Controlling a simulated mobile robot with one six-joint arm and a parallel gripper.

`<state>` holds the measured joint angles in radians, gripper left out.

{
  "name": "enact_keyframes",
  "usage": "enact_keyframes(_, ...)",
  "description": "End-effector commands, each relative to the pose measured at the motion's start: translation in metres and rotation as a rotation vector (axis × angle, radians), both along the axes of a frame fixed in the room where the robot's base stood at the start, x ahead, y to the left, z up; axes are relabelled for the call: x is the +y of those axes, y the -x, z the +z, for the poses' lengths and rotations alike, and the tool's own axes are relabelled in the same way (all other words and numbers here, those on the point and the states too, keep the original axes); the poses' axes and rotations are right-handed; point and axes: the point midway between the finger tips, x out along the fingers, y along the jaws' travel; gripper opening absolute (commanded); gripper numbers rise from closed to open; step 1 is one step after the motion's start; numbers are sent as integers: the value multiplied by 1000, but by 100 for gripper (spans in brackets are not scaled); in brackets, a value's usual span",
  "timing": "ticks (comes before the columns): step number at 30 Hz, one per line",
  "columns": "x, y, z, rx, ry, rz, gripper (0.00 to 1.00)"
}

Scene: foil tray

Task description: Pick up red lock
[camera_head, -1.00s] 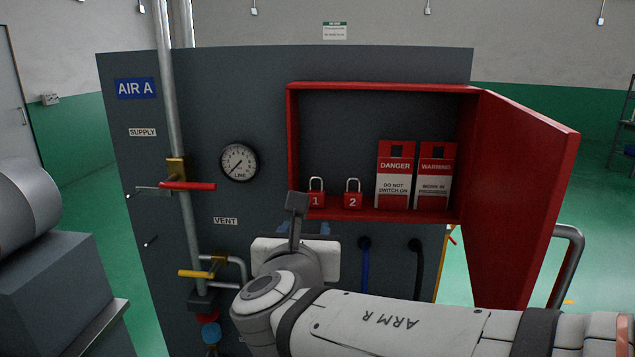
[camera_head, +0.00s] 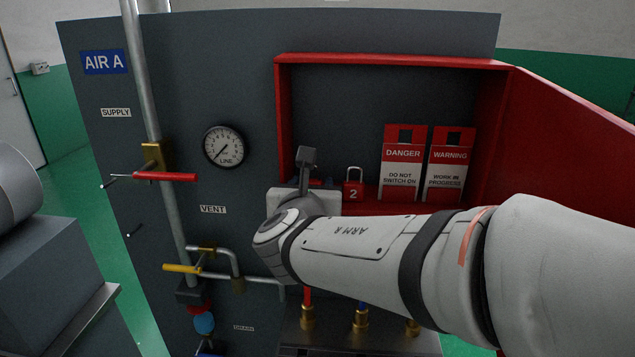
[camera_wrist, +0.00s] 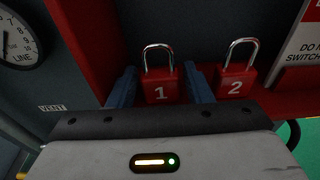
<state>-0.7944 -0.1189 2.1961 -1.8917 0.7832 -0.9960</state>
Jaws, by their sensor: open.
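Two red padlocks with silver shackles stand upright on the floor of the red cabinet. In the wrist view, red lock 1 (camera_wrist: 160,88) is between the two blue fingers of my open gripper (camera_wrist: 160,88), and red lock 2 (camera_wrist: 235,84) stands just right of the right finger. I cannot tell whether the fingers touch lock 1. In the head view, lock 2 (camera_head: 353,192) shows right of my wrist, while lock 1 is hidden behind my wrist and gripper (camera_head: 315,183).
The open red cabinet (camera_head: 400,59) has its door (camera_head: 570,150) swung out to the right, near my arm. DANGER (camera_head: 403,165) and WARNING (camera_head: 449,168) tags stand right of the locks. A gauge (camera_head: 224,147) and a pipe with a red handle (camera_head: 165,177) are left.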

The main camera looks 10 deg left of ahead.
Motion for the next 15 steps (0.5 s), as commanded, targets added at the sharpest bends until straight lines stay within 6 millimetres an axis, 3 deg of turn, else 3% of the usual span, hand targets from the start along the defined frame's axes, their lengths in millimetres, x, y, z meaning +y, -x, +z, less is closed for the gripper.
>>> enact_keyframes(3, 1, -9, -2, 1, 1, 1, 45)
enact_keyframes(10, 2, -9, -2, 0, 0, 3, 45)
enact_keyframes(15, 2, -9, -2, 0, -1, 4, 32)
